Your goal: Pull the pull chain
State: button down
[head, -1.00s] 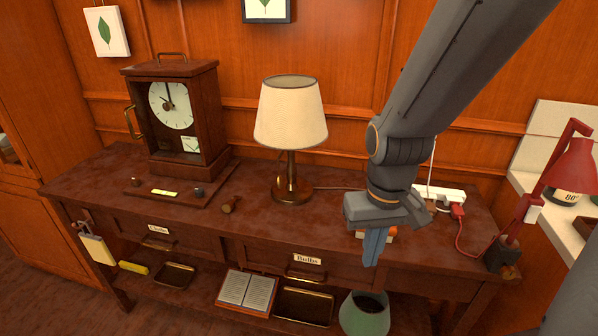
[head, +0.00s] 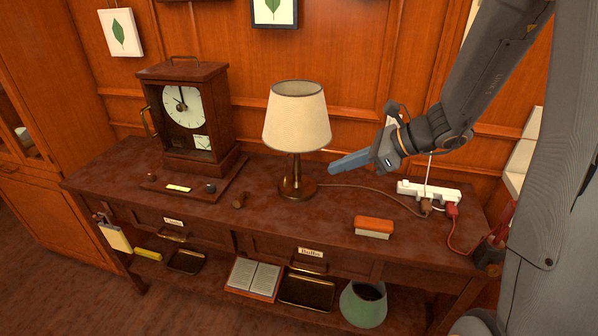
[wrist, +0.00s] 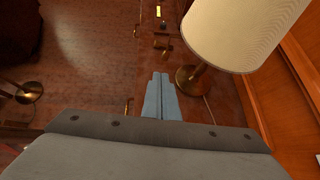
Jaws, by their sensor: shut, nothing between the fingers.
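The table lamp (head: 297,118) has a cream shade and a dark brass base (head: 297,188). It stands upright on the dark wooden desk. I cannot make out a pull chain on it in either view. My gripper (head: 332,168) is shut and empty, with its blue fingers pointing left. In the head view, the fingertips are just right of the lamp stem, below the shade's right edge. In the wrist view, the closed fingers (wrist: 160,78) point up the picture, left of the lamp base (wrist: 190,80) and shade (wrist: 238,28).
A clock in a wooden case (head: 187,112) stands left of the lamp. An orange-and-white block (head: 374,227) lies on the desk's right part. A white power strip (head: 428,191) with cords lies behind it. The desk front between lamp and block is clear.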

jog(key=shift+w+d+r+m, duration=0.25)
jog(key=shift+w+m, duration=0.05)
jog(key=shift+w, duration=0.15)
jog(key=p+x, duration=0.4)
jog(key=x, duration=1)
jog(key=shift+w, duration=0.2)
